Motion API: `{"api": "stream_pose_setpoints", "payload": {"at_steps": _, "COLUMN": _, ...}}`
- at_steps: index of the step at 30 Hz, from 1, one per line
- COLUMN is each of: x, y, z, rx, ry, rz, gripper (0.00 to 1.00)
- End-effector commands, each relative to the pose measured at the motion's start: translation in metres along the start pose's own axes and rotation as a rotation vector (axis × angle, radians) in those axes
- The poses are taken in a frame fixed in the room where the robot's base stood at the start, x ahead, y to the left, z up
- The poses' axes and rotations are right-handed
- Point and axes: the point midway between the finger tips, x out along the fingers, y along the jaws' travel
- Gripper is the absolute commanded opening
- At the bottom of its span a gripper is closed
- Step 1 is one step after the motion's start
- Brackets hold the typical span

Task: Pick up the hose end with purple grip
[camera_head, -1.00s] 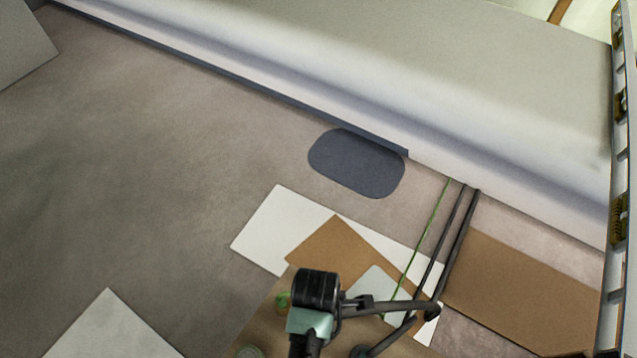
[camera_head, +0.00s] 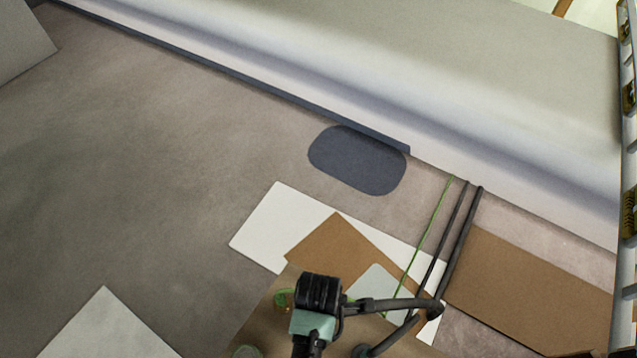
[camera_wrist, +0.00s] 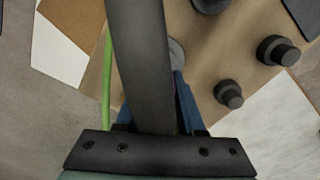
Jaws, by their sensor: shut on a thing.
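My gripper (camera_wrist: 160,110) is at the lower middle of the wrist view, with blue fingers partly showing. A thick dark hose (camera_wrist: 142,55) runs from the top edge down across the fingers and hides most of the grip. The gripper is shut on the hose end. I cannot make out the purple grip clearly. In the head view my dark wrist and teal hand part are at the bottom centre, and the fingertips cannot be made out there. Dark hoses (camera_head: 462,240) run from the white wall base down towards my arm.
A thin green line (camera_head: 430,228) runs beside the hoses and also shows in the wrist view (camera_wrist: 107,75). Several dark round fittings (camera_wrist: 278,51) stand on a brown board. White and brown sheets (camera_head: 550,290) lie on the floor.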

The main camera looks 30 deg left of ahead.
Motion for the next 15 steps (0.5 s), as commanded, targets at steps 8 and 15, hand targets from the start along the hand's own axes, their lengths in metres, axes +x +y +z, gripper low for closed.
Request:
{"api": "stream_pose_setpoints", "payload": {"at_steps": 8, "x": -0.001, "y": 0.000, "z": 0.000, "rx": 0.000, "ry": 0.000, "rz": 0.001, "gripper": 0.00}}
{"api": "stream_pose_setpoints", "payload": {"at_steps": 15, "x": -0.034, "y": 0.001, "z": 0.000, "rx": 0.000, "ry": -0.001, "rz": 0.004, "gripper": 0.00}}
